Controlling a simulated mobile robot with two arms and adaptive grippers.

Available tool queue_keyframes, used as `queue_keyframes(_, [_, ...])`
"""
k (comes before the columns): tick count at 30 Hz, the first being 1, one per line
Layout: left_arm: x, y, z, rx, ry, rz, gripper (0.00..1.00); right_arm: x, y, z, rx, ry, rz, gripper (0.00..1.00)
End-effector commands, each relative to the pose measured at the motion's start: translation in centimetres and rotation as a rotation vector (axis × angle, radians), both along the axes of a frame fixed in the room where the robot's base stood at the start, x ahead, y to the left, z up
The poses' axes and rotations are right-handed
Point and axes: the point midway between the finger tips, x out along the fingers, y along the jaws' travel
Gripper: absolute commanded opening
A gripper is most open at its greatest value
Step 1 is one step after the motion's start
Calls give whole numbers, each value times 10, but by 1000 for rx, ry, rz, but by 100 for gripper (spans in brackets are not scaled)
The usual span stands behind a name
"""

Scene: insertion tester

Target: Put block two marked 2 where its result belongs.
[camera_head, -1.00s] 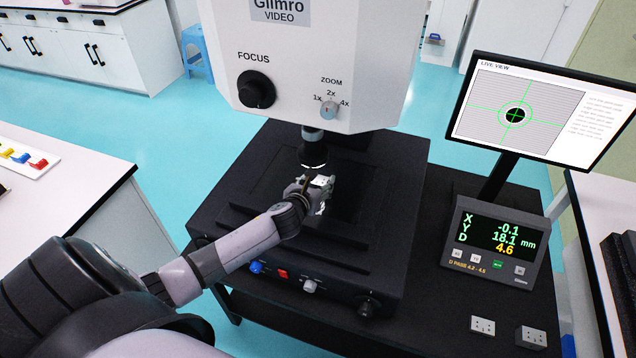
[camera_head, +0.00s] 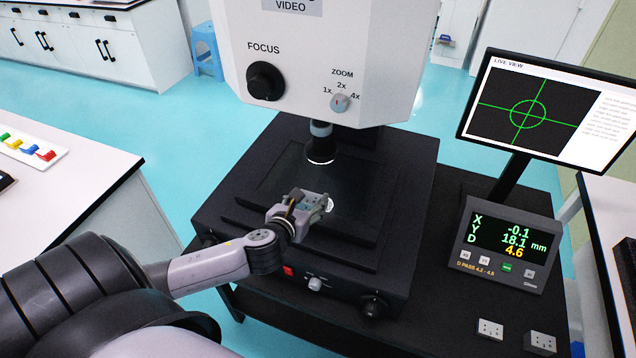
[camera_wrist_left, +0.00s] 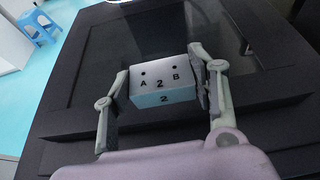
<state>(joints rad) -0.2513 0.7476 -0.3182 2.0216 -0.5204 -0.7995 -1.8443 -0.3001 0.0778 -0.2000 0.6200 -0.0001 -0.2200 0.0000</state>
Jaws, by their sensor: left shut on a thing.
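Block two (camera_wrist_left: 162,90) is a pale block with two small dark holes, marked A and B, and a 2 on its top and front. My left gripper (camera_head: 314,204) is shut on it, one finger on each side, above the front part of the dark microscope stage (camera_head: 268,186). In the head view the gripper mostly hides the block. The readout box (camera_head: 507,245) shows X -0.1, Y 18.1 mm, D 4.6, and a printed line that seems to read D PASS 4.2 - 4.8. My right gripper is not in view.
The lens (camera_head: 320,150) hangs behind the gripper. The live-view monitor (camera_head: 527,112) shows a dark field with a green crosshair. Two pale pieces (camera_head: 490,329) (camera_head: 542,342) with dark dots lie at the black table's front right. White benches stand left and right.

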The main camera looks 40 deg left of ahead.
Motion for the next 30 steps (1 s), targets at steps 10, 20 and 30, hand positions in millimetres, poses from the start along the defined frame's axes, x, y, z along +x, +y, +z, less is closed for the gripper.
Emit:
queue_keyframes(10, [-57, -13, 0, 1, -2, 0, 13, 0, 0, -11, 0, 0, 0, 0])
queue_keyframes(20, [-63, -18, 4, -1, -5, 6, 13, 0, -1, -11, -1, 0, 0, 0])
queue_keyframes(30, [-55, -89, 63, -18, -13, 156, 13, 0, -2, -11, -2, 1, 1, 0])
